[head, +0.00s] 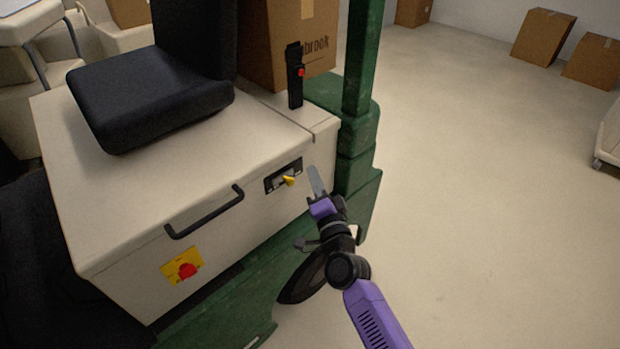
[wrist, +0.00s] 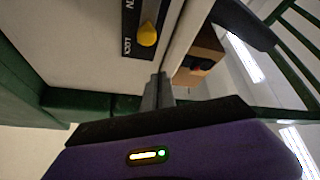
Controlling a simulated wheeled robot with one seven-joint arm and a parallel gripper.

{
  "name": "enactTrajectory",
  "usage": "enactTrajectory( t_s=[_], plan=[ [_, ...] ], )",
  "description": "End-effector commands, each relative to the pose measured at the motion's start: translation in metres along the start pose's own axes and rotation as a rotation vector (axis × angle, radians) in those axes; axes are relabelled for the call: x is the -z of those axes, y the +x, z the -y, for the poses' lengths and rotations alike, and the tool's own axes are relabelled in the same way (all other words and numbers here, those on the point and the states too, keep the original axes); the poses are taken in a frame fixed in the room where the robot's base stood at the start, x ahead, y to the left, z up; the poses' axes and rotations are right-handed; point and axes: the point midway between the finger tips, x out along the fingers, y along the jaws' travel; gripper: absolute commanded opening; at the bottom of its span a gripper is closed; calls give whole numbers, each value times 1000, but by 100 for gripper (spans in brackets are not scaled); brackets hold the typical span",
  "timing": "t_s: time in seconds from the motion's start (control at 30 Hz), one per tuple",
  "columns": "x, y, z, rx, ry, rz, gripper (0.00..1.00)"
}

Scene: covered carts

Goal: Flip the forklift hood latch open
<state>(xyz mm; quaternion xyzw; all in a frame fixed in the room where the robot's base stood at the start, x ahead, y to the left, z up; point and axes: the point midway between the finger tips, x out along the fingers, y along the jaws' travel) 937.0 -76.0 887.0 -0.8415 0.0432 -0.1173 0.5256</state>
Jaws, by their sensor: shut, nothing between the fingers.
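The hood latch has a yellow lever (head: 288,181) on a dark plate (head: 270,186) on the front face of the cream hood (head: 110,230). In the wrist view the lever (wrist: 147,33) sits near the LOCK end of its plate (wrist: 128,20). My gripper (head: 316,180) is shut and empty, just right of the latch in the head view. In the wrist view its fingertips (wrist: 158,80) are below the lever and appear apart from it.
A black handle (head: 205,212) and a red button on a yellow plate (head: 186,269) are left of the latch. The black seat (head: 150,95) is above. Open floor (head: 490,200) lies to the right.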

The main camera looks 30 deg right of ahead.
Motion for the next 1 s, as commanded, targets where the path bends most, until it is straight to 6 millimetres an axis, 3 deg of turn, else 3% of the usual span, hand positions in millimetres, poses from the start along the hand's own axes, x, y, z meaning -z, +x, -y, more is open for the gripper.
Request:
enactTrajectory(
  t_s=[0.2, 0.43, 0.6, 1.0],
  plan=[
    [-1, -45, -1, -3, 0, 3, 0],
    [-1, -77, -1, -2, 0, 2, 0],
    [0, -86, -1, -1, 0, 0, 0],
    [0, -87, 0, -1, 0, 1, 0]
  ],
)
